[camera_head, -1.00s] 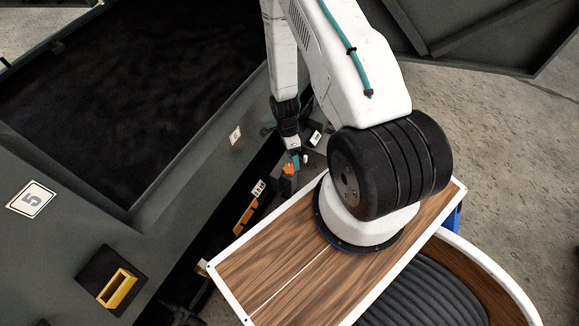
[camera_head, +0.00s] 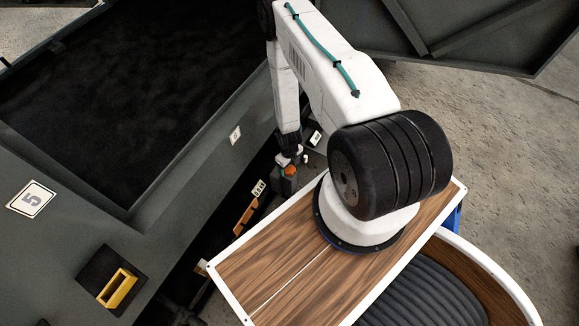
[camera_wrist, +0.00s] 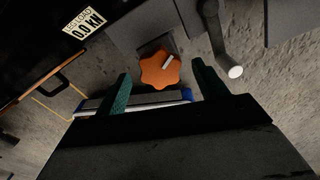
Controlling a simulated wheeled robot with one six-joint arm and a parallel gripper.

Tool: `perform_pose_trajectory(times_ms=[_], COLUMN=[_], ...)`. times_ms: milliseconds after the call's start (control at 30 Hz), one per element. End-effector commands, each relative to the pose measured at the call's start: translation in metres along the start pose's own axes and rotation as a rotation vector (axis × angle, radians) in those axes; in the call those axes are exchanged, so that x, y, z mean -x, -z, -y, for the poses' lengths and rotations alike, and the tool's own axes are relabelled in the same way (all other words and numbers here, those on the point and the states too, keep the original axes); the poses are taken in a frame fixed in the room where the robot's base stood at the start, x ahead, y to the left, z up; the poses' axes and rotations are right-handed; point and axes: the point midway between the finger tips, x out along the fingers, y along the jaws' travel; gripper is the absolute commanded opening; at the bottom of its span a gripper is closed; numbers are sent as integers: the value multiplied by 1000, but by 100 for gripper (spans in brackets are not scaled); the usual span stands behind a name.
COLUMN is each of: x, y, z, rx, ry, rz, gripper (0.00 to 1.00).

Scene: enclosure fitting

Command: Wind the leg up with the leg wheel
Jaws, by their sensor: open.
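The leg wheel is an orange lobed knob (camera_wrist: 160,70) with a pale mark on its face, in the upper middle of the wrist view. It also shows small in the head view (camera_head: 290,170), on a grey block beside the enclosure wall. My gripper (camera_wrist: 161,76) is open, with one teal finger to the left of the knob and one to the right in the picture. Gaps show between the knob and both fingers; I cannot tell how far beyond the tips it lies. In the head view my fingers are hard to make out. The leg itself cannot be clearly made out.
A crank with a pale end (camera_wrist: 225,45) stands right of the knob. A load label (camera_wrist: 84,22) reads 0.0 kN. Concrete floor (camera_head: 490,130) lies open at right.

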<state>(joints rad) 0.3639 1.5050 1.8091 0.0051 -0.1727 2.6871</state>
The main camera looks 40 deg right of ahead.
Motion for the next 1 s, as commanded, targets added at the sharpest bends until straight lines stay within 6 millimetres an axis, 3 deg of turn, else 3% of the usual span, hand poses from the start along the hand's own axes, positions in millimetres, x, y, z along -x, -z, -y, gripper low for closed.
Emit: perform_pose_trajectory(times_ms=[133, 400, 567, 600, 1000], x=[-11, -13, -13, -13, -12], y=[0, 0, 0, 0, 0], z=[0, 0, 0, 0, 0], rx=[0, 1, 1, 1, 64], ry=[0, 0, 0, 0, 0], rz=[-1, -1, -1, -1, 0], gripper=[71, 71, 30, 26, 27])
